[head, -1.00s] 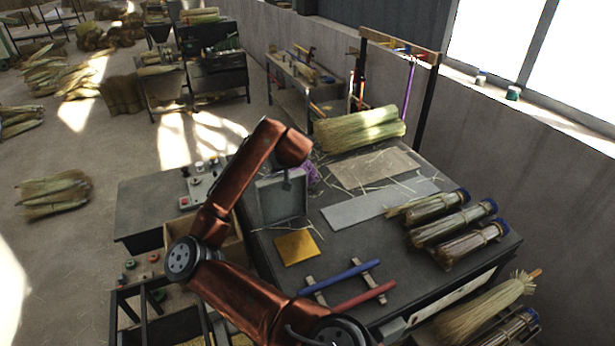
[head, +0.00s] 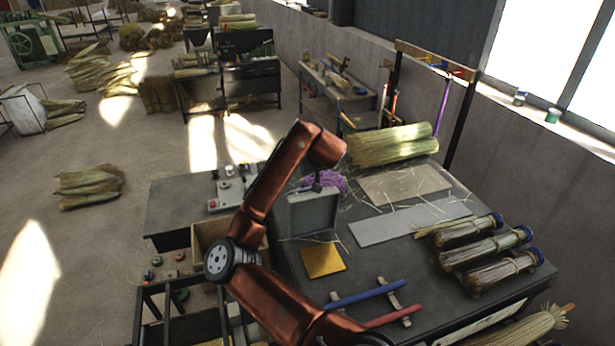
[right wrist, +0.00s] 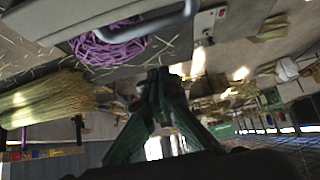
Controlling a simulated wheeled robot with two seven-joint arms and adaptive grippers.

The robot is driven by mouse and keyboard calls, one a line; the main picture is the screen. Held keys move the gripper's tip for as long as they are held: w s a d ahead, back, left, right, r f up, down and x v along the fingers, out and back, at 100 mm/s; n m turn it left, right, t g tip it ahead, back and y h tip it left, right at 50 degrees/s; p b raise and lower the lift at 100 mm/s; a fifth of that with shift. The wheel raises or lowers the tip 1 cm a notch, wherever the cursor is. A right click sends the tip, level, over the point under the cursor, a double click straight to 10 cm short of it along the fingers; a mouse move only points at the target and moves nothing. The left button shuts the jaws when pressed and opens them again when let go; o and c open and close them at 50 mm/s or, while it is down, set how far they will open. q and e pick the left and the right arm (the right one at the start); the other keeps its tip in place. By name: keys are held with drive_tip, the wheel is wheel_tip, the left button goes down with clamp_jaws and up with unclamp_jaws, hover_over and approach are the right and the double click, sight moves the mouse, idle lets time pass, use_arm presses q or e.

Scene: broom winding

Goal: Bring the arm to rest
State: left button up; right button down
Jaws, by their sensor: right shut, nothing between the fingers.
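My right arm rises from the bottom of the head view, bends at an elbow on the left and reaches back over the table (head: 385,262). Its end hangs above the grey case (head: 313,213); its fingers cannot be made out there. In the right wrist view my right gripper (right wrist: 160,80) is shut and empty, its dark green fingers together. It is apart from the purple twine (right wrist: 105,48) and the straw bundle (right wrist: 45,97), which lie beyond it. The twine also shows behind the case in the head view (head: 330,181). My left gripper is not in view.
A large straw bundle (head: 392,145) lies at the table's back. Several tied bundles (head: 487,253) lie on its right. A blue rod (head: 368,294) and a red rod (head: 393,317) lie at the front. A tool rack (head: 435,62) stands behind. Open floor (head: 95,260) is at left.

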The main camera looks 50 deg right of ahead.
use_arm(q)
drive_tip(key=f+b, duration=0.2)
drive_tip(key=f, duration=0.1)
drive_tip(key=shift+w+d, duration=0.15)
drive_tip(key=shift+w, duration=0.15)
use_arm(e)
drive_tip(key=v, duration=0.8)
drive_tip(key=shift+r, duration=0.55)
drive_tip(key=shift+w, duration=0.1)
